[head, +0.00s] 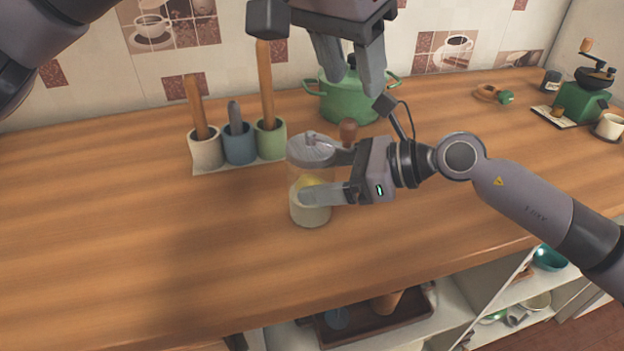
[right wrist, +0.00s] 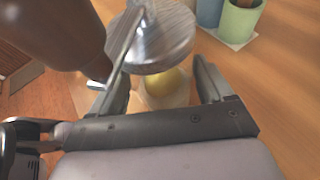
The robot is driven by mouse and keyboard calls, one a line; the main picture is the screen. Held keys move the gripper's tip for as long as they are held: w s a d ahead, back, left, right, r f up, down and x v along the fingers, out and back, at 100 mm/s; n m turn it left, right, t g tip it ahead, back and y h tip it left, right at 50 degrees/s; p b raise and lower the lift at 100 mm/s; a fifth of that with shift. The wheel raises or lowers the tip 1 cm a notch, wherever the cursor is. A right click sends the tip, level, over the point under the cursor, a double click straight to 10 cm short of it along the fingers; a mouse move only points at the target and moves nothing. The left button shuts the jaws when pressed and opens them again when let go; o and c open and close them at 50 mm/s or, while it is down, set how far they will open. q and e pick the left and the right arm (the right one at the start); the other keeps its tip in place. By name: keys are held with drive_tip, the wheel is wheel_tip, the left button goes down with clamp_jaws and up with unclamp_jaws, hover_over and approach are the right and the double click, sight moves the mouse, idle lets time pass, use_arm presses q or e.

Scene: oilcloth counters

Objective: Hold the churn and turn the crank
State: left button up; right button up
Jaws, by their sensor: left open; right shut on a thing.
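The churn (head: 309,211) is a clear jar with a grey metal lid (head: 311,147) and something yellowish inside, standing upright on the wooden counter. Its crank has a brown wooden knob (head: 348,131), seen right of the lid; the knob looms large in the right wrist view (right wrist: 55,30), with the crank arm (right wrist: 125,45) running to the lid's middle. My right gripper (head: 318,178) is shut on the churn's jar from the right, one finger on each side. My left gripper (head: 352,75) is open and empty, pointing down above and behind the churn, higher than the knob.
A green pot (head: 347,100) stands behind my left gripper. A green grinder (head: 580,102) and white mug (head: 610,127) are far right. The counter's left front is clear.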

drive_tip(key=shift+f, duration=0.1)
drive_tip(key=o, duration=1.5)
drive_tip(key=v, duration=1.2)
drive_tip(key=shift+s, duration=0.1)
